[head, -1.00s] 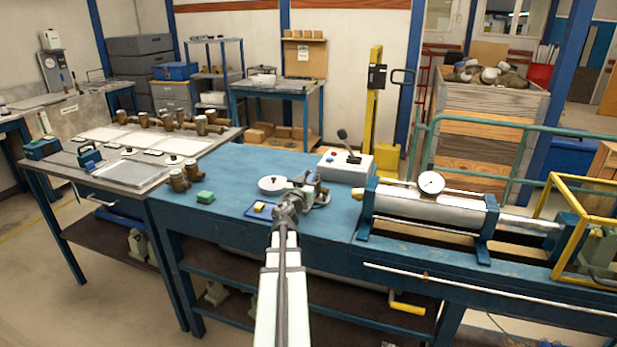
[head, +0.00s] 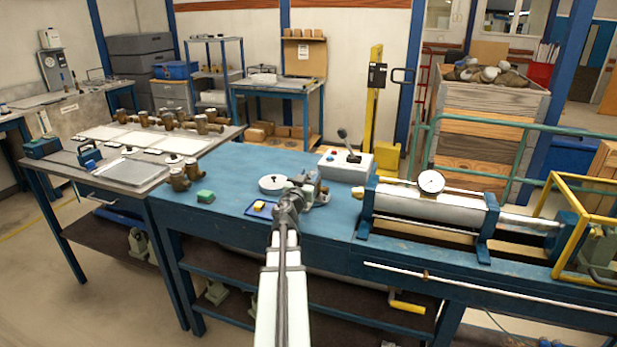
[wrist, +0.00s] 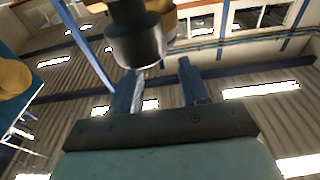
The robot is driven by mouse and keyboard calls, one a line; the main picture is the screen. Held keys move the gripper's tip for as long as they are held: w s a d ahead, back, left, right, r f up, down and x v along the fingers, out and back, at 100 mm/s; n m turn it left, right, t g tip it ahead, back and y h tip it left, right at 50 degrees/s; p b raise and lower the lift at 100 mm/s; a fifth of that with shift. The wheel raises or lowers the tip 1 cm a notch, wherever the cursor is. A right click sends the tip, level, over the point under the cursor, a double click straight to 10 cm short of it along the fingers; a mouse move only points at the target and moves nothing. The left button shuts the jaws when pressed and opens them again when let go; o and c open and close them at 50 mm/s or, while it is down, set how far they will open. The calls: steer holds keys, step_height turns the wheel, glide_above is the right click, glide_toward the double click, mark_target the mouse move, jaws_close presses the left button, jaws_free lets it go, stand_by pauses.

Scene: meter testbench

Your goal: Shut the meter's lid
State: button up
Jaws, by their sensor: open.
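The meter (head: 323,192) is a small brownish body on the blue bench, mostly hidden behind my gripper (head: 299,189) in the head view. I cannot make out its lid or the lid's angle there. My gripper is low over the bench, right at the meter's left side; contact cannot be told. In the wrist view my two blue fingers (wrist: 159,88) stand apart with nothing between them. A dark cylindrical part with a brass-coloured piece (wrist: 137,38) is close beyond the left finger; it may be part of the meter.
A white round dish (head: 272,184), a blue tray with a yellow sponge (head: 259,206) and a green block (head: 205,196) lie left of the gripper. A control box with a lever (head: 345,166) is behind. A cylinder rig with a gauge (head: 431,182) stands right.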

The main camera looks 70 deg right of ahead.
steer(key=a+f, duration=0.1)
steer(key=a, duration=0.6)
steer(key=shift+a, duration=0.25)
stand_by(0.4)
